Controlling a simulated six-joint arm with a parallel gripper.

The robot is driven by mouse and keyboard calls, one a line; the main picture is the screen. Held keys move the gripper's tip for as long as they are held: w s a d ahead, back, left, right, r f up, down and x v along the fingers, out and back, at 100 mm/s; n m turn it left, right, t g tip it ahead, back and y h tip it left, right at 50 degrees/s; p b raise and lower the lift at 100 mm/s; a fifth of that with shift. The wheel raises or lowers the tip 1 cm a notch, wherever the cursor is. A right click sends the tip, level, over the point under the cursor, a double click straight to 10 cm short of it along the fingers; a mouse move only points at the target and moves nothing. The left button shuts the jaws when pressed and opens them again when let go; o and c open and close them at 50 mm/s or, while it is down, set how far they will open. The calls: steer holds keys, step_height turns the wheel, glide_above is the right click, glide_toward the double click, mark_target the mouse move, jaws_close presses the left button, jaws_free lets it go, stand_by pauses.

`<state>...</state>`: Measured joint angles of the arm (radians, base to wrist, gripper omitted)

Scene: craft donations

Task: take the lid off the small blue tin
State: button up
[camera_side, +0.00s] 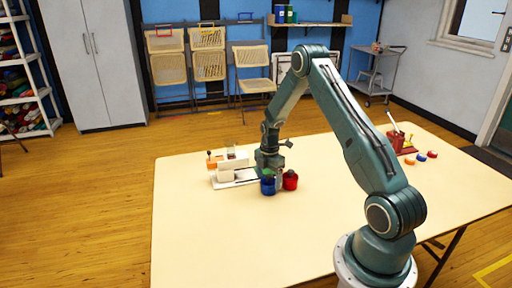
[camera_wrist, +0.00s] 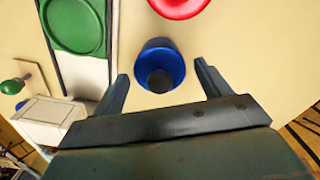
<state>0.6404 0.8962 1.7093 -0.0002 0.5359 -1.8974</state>
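A small round blue tin (camera_wrist: 148,58) with a dark knob (camera_wrist: 160,80) on top shows in the wrist view. It lies between and slightly beyond the fingertips of my gripper (camera_wrist: 161,72). The fingers are open, with a gap on both sides of the blue rim, and hold nothing. In the side view my gripper (camera_side: 272,164) hangs low over the table, just behind a blue container (camera_side: 268,187) and a red one (camera_side: 291,181). From there I cannot tell which container the fingers are over, and the fingertips are partly hidden.
The front tabletop is clear.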

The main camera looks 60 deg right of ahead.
mark_target(269, 175)
steer(key=c, duration=0.7)
steer(key=shift+c, duration=0.2)
steer(key=shift+r, duration=0.15)
step_height(269, 175, up, 20)
stand_by(0.6)
